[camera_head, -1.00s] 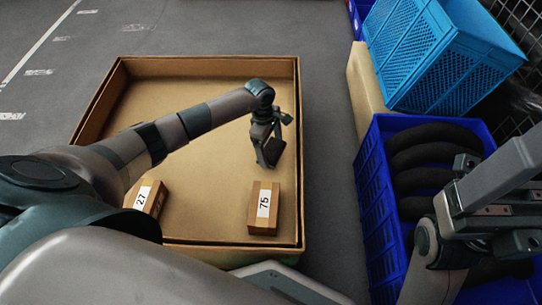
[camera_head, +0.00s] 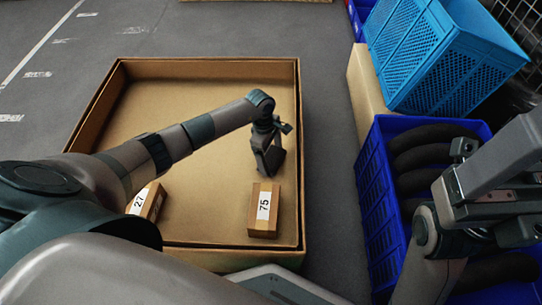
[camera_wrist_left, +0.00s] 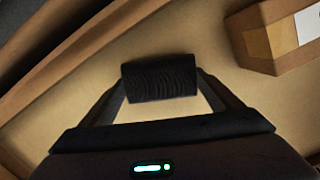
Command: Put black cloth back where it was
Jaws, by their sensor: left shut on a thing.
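My left gripper (camera_head: 268,160) is inside the large open cardboard box (camera_head: 180,225), near its right side and behind the block labelled 75. In the left wrist view, a black ribbed piece, the black cloth (camera_wrist_left: 160,84), sits between the two fingertips, and the gripper is shut on it. The tan box floor shows around the cloth; I cannot tell whether the cloth touches it. In the head view the cloth is hard to tell from the dark fingers. Part of my right arm shows over the blue crate at the right; its jaw state is unclear.
A block labelled 75 (camera_head: 263,210) stands near the box's front right corner. A block labelled 27 (camera_head: 146,202) is partly behind my left arm. A dark blue crate (camera_head: 378,215) holds several black rolls; a light blue crate (camera_head: 440,60) stands behind it. The box's middle is clear.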

